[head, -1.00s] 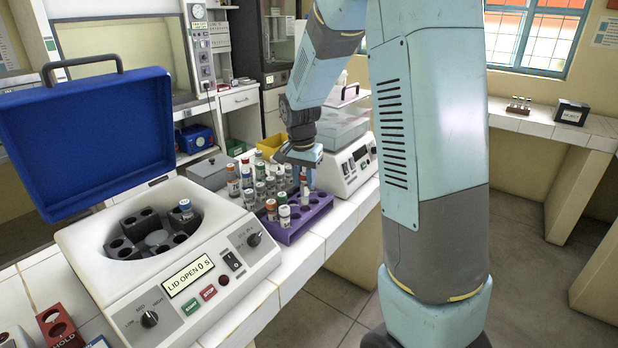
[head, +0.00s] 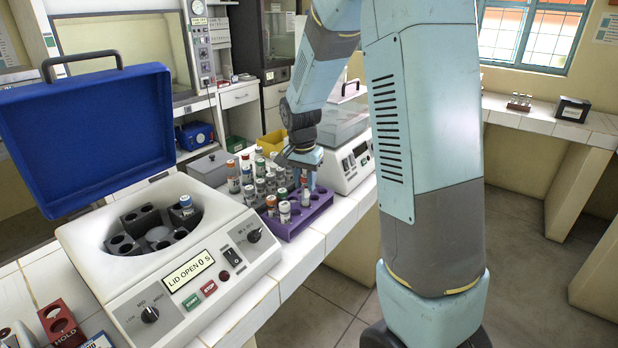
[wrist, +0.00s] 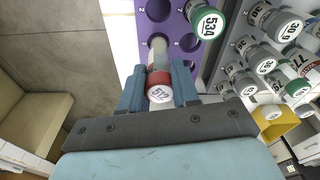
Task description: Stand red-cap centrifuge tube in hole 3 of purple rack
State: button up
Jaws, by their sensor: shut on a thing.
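My gripper (wrist: 159,90) is shut on the red-cap centrifuge tube (wrist: 160,82), holding it near its cap. In the wrist view the tube's clear lower part runs down to the purple rack (wrist: 175,28), at a hole near the rack's end. How deep its tip sits, and that hole's number, I cannot tell. In the head view my gripper (head: 304,168) is over the far right part of the purple rack (head: 318,212), with the tube below it looking upright. A green-cap tube (wrist: 207,22) stands in the rack close by.
A grey rack full of capped tubes (head: 262,180) stands directly behind the purple rack. The open centrifuge (head: 160,250) is at the left, its blue lid (head: 90,130) raised. A white-topped device (head: 345,150) stands behind my gripper. The bench's front edge lies close to the purple rack.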

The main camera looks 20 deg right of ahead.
aim_at(306, 205)
jog(key=shift+f, duration=0.45)
jog(key=shift+f, duration=1.5)
jog(key=o, duration=1.4)
jog(key=shift+r, duration=3.8)
